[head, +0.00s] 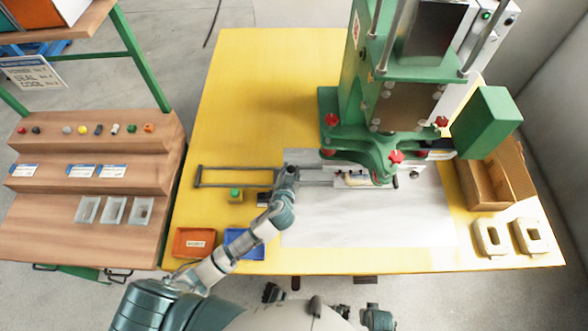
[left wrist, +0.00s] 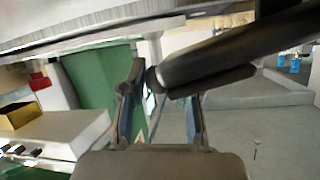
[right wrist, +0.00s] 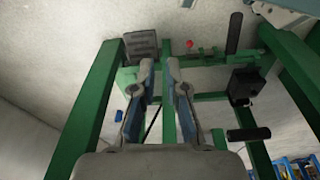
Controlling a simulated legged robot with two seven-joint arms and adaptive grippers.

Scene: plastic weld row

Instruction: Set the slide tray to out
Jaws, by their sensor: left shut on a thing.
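The slide tray (head: 352,181), a pale plate carrying small parts, sits at the right end of its grey rails, beneath the green press (head: 375,150). The rails (head: 225,185) run out to the left and are bare there. My left gripper (head: 290,172) is over the rails just left of the tray. In the left wrist view its fingers (left wrist: 157,88) are shut around a dark handle (left wrist: 225,52) below a grey post; the arm hides this grip in the head view.
A green block (head: 235,194), an orange bin (head: 193,242) and a blue bin (head: 244,243) are near the rails' left part. A cardboard box (head: 492,177) and two beige frames (head: 490,238) lie right. A stepped wooden rack (head: 95,140) stands left. The yellow table's back left is clear.

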